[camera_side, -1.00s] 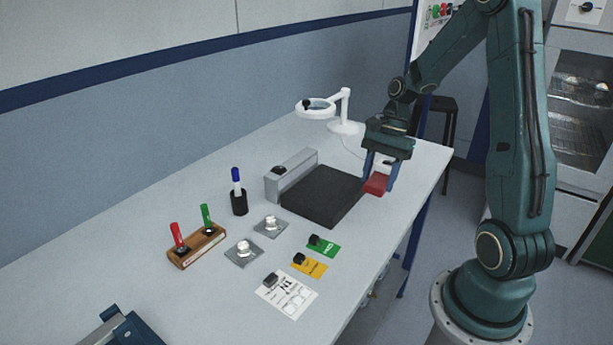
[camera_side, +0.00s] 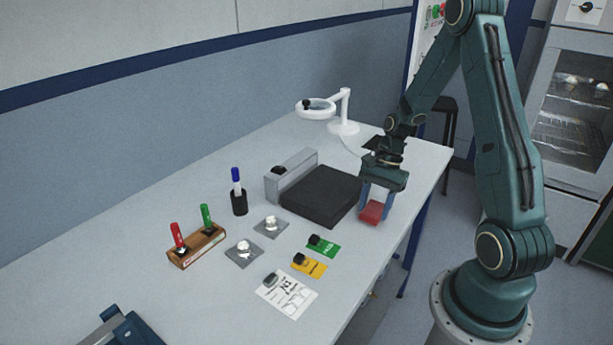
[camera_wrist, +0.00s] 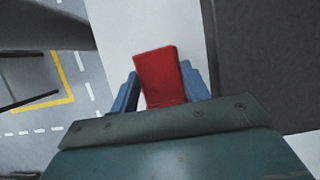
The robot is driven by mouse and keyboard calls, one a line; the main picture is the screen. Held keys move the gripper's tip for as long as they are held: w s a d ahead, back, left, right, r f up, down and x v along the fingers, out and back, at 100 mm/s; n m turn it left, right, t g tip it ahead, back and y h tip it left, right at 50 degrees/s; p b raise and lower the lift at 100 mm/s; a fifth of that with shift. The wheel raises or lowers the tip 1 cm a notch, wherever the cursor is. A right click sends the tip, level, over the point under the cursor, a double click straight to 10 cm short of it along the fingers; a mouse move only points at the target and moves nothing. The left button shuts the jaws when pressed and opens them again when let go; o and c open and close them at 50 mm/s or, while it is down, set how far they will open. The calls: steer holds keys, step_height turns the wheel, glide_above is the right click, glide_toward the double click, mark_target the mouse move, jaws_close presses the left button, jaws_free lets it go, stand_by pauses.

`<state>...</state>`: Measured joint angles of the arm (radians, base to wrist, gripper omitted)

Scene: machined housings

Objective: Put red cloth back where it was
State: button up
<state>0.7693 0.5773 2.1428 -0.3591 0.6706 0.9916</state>
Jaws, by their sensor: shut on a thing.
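The red cloth (camera_side: 372,212) is a small folded red block near the table's right edge, right of the black mat. My gripper (camera_side: 375,208) points down with its blue fingers on either side of the cloth, shut on it. In the wrist view the cloth (camera_wrist: 160,77) sits between the two blue fingers (camera_wrist: 165,95) and sticks out past them. I cannot tell whether the cloth touches the table or hangs just above it.
The black mat (camera_side: 322,196) lies left of my gripper, with a grey block (camera_side: 291,173) behind it. A white magnifier lamp (camera_side: 343,126) stands at the back. Green (camera_side: 326,248) and yellow (camera_side: 312,267) cards lie in front. A pen cup (camera_side: 239,203) stands left.

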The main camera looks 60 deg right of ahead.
steer(key=shift+f, duration=0.45)
steer(key=shift+f, duration=0.15)
steer(key=o, duration=0.9)
steer(key=shift+o, duration=0.2)
steer(key=shift+r, duration=0.2)
steer(key=v, duration=1.2)
steer(key=shift+a+r, duration=0.1)
steer(key=shift+a, duration=0.05)
